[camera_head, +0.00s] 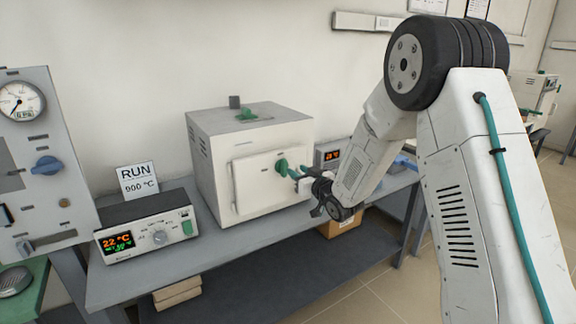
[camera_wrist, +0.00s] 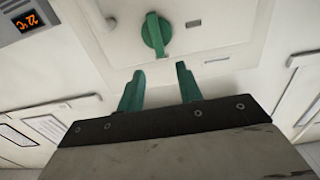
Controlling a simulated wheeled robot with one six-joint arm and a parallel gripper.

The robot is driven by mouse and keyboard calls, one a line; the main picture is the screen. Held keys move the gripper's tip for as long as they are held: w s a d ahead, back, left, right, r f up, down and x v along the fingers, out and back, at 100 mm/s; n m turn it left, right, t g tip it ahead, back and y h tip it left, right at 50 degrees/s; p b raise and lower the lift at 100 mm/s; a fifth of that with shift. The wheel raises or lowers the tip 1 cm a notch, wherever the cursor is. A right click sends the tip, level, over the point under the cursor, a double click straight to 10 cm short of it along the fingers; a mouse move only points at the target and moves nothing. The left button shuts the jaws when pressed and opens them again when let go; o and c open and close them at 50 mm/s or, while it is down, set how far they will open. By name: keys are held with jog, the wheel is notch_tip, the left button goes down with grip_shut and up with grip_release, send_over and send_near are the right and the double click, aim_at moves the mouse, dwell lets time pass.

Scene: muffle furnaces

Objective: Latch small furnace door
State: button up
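The small furnace (camera_head: 215,150) is a white box on the grey bench. Its door (camera_head: 255,185) looks closed, flush with the front. A green latch handle (camera_head: 281,167) sits on the right side of the door. It also shows in the wrist view (camera_wrist: 155,35), top centre, with its narrow end pointing down in that picture. My gripper (camera_head: 300,173) is at the furnace front, just right of the handle. In the wrist view my gripper's two green fingers (camera_wrist: 160,88) are apart, with nothing between them. The handle lies a little beyond the fingertips, and the fingers look clear of it.
A controller (camera_head: 148,236) reading 22 °C stands left of the furnace, with a RUN 900 °C sign (camera_head: 138,182) behind it. A second display unit (camera_head: 329,155) stands right of the furnace. A gauge panel (camera_head: 35,150) is at far left. A box (camera_head: 342,224) sits under the bench.

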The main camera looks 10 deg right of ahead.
aim_at(285, 162)
jog(key=x, duration=0.7)
grip_shut()
